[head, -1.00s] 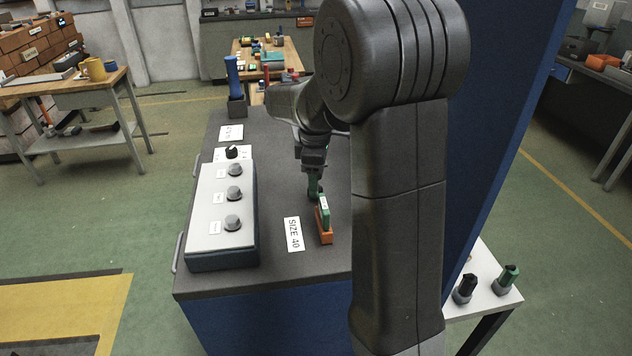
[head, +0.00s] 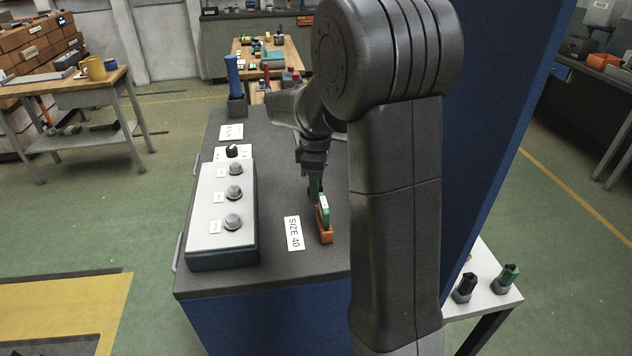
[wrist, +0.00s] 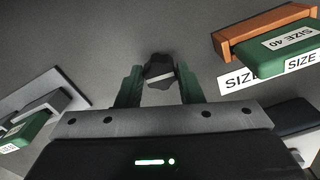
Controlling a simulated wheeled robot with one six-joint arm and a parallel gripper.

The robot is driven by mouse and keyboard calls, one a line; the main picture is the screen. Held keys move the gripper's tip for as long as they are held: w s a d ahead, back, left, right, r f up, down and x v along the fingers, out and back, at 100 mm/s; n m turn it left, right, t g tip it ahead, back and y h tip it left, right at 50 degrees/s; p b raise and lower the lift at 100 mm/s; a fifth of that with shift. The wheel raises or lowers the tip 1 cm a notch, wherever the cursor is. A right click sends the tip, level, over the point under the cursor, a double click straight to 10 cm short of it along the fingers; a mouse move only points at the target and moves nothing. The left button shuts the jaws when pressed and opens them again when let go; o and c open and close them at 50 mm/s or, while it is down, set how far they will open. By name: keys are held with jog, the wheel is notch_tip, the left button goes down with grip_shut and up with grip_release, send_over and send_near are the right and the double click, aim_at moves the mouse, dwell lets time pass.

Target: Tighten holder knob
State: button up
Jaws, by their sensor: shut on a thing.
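In the wrist view a dark lobed knob (wrist: 158,72) with a pale bar across it stands between the two green fingers of my gripper (wrist: 159,88). The fingers are shut on it, one on each side. In the head view my gripper (head: 314,186) points down at the cabinet top, and the knob is hidden there. An orange block (head: 326,236) with a green piece labelled SIZE 40 (head: 323,212) stands just in front of the gripper. At the left of the wrist view is a grey bracket (wrist: 62,101) with a green labelled piece (wrist: 33,133).
A control box (head: 222,210) with several knobs takes up the left of the cabinet top (head: 275,275). A SIZE 40 label (head: 294,233) lies beside the orange block. A blue-handled item (head: 233,75) stands in a holder at the back. A tall blue panel (head: 505,120) rises at the right.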

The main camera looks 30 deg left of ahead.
jog(key=m+p, duration=0.1)
jog(key=m, duration=1.3)
jog(key=shift+s+a+p, duration=0.1)
jog(key=shift+p, duration=0.25)
jog(key=m, duration=0.4)
jog(key=shift+m, duration=2.1)
jog(key=o, duration=1)
jog(key=shift+c, duration=0.2)
jog(key=shift+r, duration=0.15)
